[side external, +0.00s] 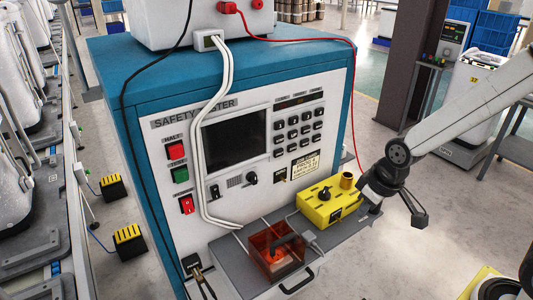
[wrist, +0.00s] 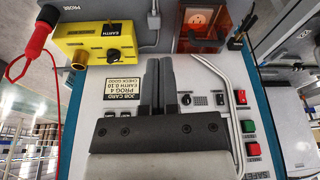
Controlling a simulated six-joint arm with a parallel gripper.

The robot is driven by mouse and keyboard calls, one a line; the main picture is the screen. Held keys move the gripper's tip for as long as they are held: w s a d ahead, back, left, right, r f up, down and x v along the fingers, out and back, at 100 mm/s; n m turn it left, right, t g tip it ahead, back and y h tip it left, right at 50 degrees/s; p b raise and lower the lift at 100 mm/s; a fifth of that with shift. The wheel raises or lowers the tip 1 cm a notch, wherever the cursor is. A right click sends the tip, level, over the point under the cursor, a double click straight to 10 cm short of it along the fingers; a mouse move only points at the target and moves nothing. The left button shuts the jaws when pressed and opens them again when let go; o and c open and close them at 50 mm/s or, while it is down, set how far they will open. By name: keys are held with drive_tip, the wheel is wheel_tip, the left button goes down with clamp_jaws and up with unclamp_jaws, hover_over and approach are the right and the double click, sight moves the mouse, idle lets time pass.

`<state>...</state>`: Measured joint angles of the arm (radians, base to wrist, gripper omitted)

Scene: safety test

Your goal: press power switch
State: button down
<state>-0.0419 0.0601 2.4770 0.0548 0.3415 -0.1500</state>
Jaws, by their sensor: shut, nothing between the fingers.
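The safety tester (side external: 250,120) is a blue cabinet with a white front panel. A red rocker switch (side external: 187,204), which looks like the power switch, sits at the panel's lower left, below a green button (side external: 180,174) and a red button (side external: 175,150). The red rocker also shows at the right in the wrist view (wrist: 241,97), where the panel is upside down. My gripper (wrist: 159,60) is shut and empty, with its fingers in front of the panel, left of the switch in that view. In the side view my gripper (side external: 369,198) is beside the yellow box, well right of the switch.
A yellow box (side external: 328,204) and an orange clear-walled box (side external: 277,252) stand on the grey shelf. White cables (side external: 215,130) hang down the panel near the switch. A red probe (wrist: 38,38) on a cable shows at upper left in the wrist view.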

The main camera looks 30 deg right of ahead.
sight(188, 206)
drive_tip(key=w+a+n+t+y, duration=0.1)
drive_tip(key=w+a+n+y, duration=0.1)
drive_tip(key=w+a+n, duration=0.5)
drive_tip(key=w+a+n+t+y, duration=0.1)
drive_tip(key=w+a+n, duration=0.7)
drive_tip(key=w+a, duration=0.5)
drive_tip(key=a, duration=0.4)
drive_tip(key=shift+a+y, duration=0.35)
drive_tip(key=shift+y, duration=0.05)
drive_tip(key=w+a+f, duration=0.3)
drive_tip(key=w+f, duration=0.5)
drive_tip(key=shift+a+f, duration=0.25)
drive_tip(key=shift+f, duration=0.1)
drive_tip(key=shift+w, duration=0.1)
